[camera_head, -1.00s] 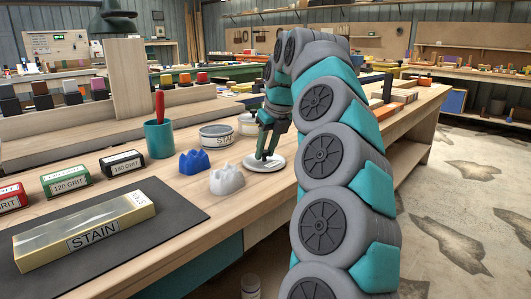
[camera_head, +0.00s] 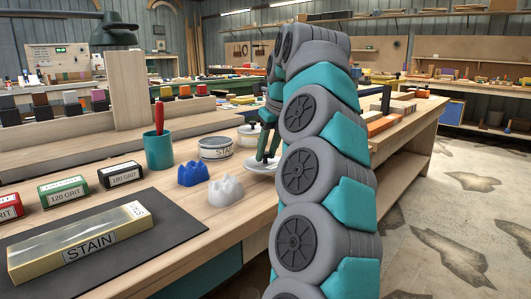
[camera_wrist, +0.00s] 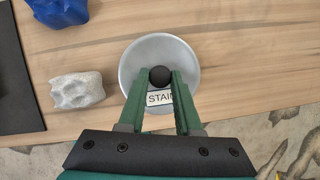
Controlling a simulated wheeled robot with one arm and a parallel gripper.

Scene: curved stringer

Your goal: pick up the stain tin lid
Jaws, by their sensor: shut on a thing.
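The stain tin lid (camera_wrist: 160,50) is a round, pale grey disc with a black knob and a white label reading STAIN. It also shows in the head view (camera_head: 258,166), partly hidden by my arm. My gripper (camera_wrist: 160,78) is shut on the lid's black knob, with one green finger on each side. The lid appears slightly raised above the bench and a little tilted. A round tin (camera_head: 216,148) with a partly readable label stands to the left of the lid in the head view.
A pale lumpy block (camera_head: 225,192) and a blue lumpy block (camera_head: 194,173) sit left of the lid. A teal cup (camera_head: 159,151) with a red-handled tool stands farther left. A small knobbed container (camera_head: 248,135) is behind. The bench edge is close in front.

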